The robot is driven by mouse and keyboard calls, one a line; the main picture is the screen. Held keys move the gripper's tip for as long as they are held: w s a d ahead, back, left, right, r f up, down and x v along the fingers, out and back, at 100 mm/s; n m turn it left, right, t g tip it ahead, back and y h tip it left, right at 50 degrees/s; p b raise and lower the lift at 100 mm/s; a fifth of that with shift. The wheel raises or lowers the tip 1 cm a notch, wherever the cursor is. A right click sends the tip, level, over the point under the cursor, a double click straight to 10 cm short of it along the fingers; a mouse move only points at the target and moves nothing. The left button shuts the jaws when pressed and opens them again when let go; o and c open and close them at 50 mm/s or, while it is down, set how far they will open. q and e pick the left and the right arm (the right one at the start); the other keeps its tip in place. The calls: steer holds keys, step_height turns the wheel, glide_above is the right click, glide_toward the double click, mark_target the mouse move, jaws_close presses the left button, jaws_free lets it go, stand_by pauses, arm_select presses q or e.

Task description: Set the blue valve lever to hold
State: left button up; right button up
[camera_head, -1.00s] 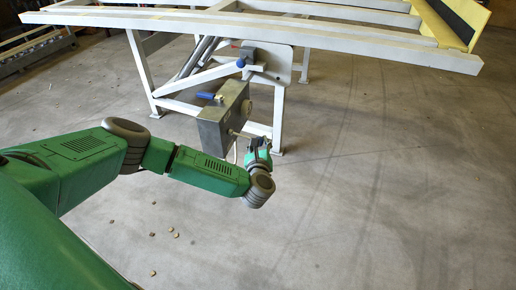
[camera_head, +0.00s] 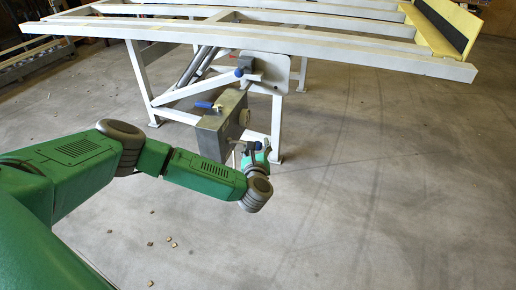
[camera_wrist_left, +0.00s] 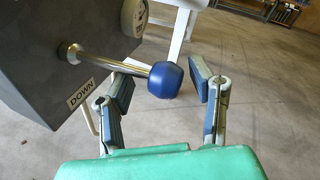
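A grey valve box (camera_head: 222,128) hangs under the white tilting frame. In the left wrist view, the box (camera_wrist_left: 60,50) has a metal rod (camera_wrist_left: 110,63) ending in a round blue knob (camera_wrist_left: 165,80), with a "DOWN" label (camera_wrist_left: 81,94) beneath the rod. My left gripper (camera_head: 256,148) is beside the box's right side. In the wrist view my left gripper (camera_wrist_left: 161,79) is open, one finger on each side of the knob, with gaps visible. A blue handle (camera_head: 204,105) sits on top of the box. My right gripper is out of view.
Another blue knob (camera_head: 239,72) sits on the frame's bracket above the box. The white frame (camera_head: 300,43) and its legs (camera_head: 277,128) stand close around the box. Small pebble-like bits (camera_head: 152,243) lie on the floor. Concrete floor to the right is clear.

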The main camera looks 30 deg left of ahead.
arm_select(q)
steer(key=shift+d+f, duration=0.1)
steer(key=shift+d, duration=0.1)
steer(key=shift+s+d, duration=0.25)
steer(key=shift+s, duration=0.1)
steer(key=v, duration=1.1)
steer(key=shift+a, duration=0.2)
steer(key=shift+s, duration=0.1)
steer(key=shift+d, duration=0.1)
